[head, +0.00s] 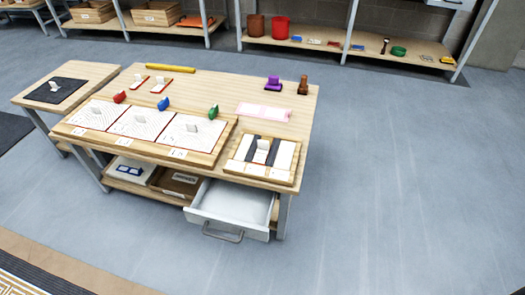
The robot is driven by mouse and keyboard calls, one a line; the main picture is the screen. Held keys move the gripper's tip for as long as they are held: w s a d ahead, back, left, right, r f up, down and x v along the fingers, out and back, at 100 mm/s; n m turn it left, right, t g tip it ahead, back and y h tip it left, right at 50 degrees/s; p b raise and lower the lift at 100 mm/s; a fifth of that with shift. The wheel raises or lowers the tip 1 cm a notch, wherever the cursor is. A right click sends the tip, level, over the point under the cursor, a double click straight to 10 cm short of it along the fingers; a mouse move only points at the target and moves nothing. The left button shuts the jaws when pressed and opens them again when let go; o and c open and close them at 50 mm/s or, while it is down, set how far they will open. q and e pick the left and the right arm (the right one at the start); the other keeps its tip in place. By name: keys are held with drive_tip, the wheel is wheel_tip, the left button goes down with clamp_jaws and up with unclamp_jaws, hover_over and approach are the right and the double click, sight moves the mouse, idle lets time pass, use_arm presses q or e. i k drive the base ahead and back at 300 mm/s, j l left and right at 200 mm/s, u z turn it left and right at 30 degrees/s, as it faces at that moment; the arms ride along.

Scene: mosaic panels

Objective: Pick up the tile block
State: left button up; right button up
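Several small white upright blocks could be the tile block, and I cannot tell which one it is. One white block (55,87) stands on a dark mat (68,93) on the small side table at the left. Others stand on the three white patterned panels (84,122) in a wooden frame (150,152). Another white block (263,146) stands on the smaller wooden board (267,178) with dark and white strips at the right front of the main table. Neither of my grippers is in view.
Red (119,97), blue (164,104) and green (213,111) pieces stand along the frame's back edge. An open drawer (236,203) juts out at the table's front right. Shelves (345,48) stand behind. Floor to the right is clear.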

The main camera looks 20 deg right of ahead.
sight(264, 145)
drive_tip(key=i+l+u, duration=0.1)
drive_tip(key=l, duration=0.3)
drive_tip(key=i+l+u, duration=0.15)
drive_tip(key=l, duration=0.3)
drive_tip(key=i+l+u, duration=0.1)
drive_tip(key=l, duration=0.35)
drive_tip(key=l+u, duration=0.1)
drive_tip(key=l, duration=0.35)
drive_tip(key=i, duration=0.05)
